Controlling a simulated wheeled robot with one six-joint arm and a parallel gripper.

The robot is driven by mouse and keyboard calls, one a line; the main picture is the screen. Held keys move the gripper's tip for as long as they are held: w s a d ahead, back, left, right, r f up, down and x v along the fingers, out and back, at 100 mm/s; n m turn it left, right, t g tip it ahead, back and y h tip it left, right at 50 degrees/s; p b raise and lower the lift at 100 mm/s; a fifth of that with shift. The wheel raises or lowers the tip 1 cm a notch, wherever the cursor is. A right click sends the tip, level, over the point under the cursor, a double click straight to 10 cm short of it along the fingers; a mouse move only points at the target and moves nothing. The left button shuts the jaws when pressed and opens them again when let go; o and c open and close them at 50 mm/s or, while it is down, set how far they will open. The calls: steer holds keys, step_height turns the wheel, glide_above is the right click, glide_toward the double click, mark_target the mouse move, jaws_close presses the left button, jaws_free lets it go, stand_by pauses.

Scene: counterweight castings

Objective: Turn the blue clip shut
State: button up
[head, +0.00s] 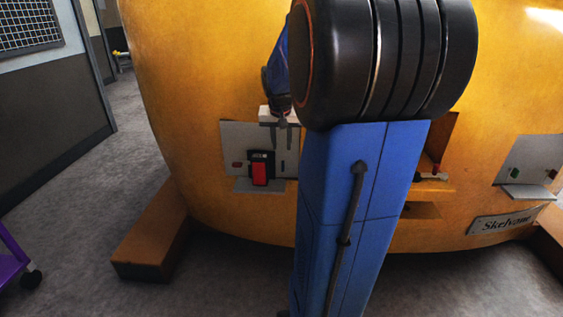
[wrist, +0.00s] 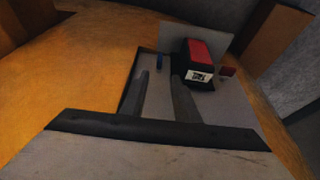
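The blue clip (wrist: 159,61) is a small narrow upright piece on a grey panel (wrist: 153,104) in the wrist view. In the head view, the same grey panel (head: 233,140) is on the yellow casting, and a small dark mark near its right side may be the clip; its colour is unclear. My gripper (wrist: 160,75) is open and empty. Its two dark fingers are apart, with the clip in line with the gap between them, just beyond the tips. I cannot tell whether they touch it. In the head view, my gripper (head: 285,147) hangs in front of the panel's upper right.
A red and black block (wrist: 198,65) and a small red clip (wrist: 228,71) are beside the blue clip. The yellow casting (head: 190,60) fills the background. Another grey panel (head: 530,155) is at right.

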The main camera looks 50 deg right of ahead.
mark_target(283, 163)
steer(key=x, duration=1)
steer(key=shift+d+f, duration=0.15)
steer(key=shift+f, duration=0.15)
jaws_close()
